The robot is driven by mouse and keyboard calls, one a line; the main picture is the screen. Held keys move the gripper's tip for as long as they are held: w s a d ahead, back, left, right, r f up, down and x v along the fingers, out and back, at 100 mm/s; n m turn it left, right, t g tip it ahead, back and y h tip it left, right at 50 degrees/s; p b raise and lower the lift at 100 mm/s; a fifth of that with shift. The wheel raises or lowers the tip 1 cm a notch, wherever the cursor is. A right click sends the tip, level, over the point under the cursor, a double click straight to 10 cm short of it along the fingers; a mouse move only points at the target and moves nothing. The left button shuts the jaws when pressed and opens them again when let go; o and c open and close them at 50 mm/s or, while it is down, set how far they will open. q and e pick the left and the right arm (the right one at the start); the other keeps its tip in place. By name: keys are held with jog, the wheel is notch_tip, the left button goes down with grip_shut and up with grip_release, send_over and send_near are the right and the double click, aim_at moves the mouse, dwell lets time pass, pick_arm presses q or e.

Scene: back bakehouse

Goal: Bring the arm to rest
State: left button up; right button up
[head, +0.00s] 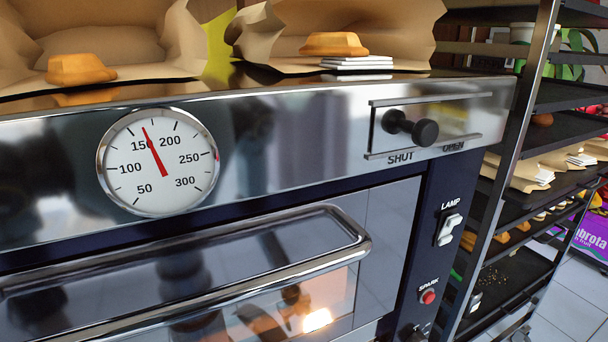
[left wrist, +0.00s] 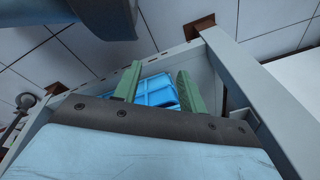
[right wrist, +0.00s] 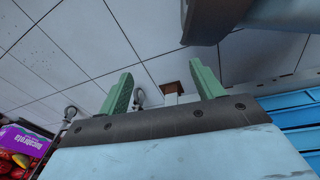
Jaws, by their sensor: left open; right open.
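My left gripper (left wrist: 157,88) shows in the left wrist view with its two green fingers apart and nothing between the tips. Beyond the fingers a blue crate (left wrist: 160,92) shows inside a grey frame. My right gripper (right wrist: 166,92) shows in the right wrist view, also with its green fingers apart and empty, over a tiled floor. Neither gripper nor arm shows in the head view.
The head view shows a steel oven with a dial (head: 158,162), a door handle (head: 190,250) and a slide knob (head: 411,127). Paper bags (head: 345,25) with loaves stand on top. A tray rack (head: 515,130) stands right. A blue crate (right wrist: 297,142) is near my right gripper.

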pick_arm(q)
jog(key=s+d+r+h+p, duration=0.1)
jog(key=s+d+r+p, duration=0.4)
jog(key=s+r+p, duration=0.6)
notch_tip(320, 180, up, 2)
jog(key=p, duration=0.8)
jog(key=shift+r+g, duration=0.2)
jog(key=shift+g, duration=0.2)
pick_arm(e)
jog(key=s+a+r, duration=0.2)
jog(key=s+r, duration=0.3)
jog(key=r, duration=0.1)
jog(key=s+a+r+y, duration=0.1)
jog(key=s+a+r, duration=0.1)
jog(key=s+r, duration=0.3)
notch_tip(320, 180, up, 3)
jog(key=shift+s+a+f+g, duration=0.2)
jog(key=shift+s+a+g, duration=0.05)
jog(key=shift+a+g, duration=0.1)
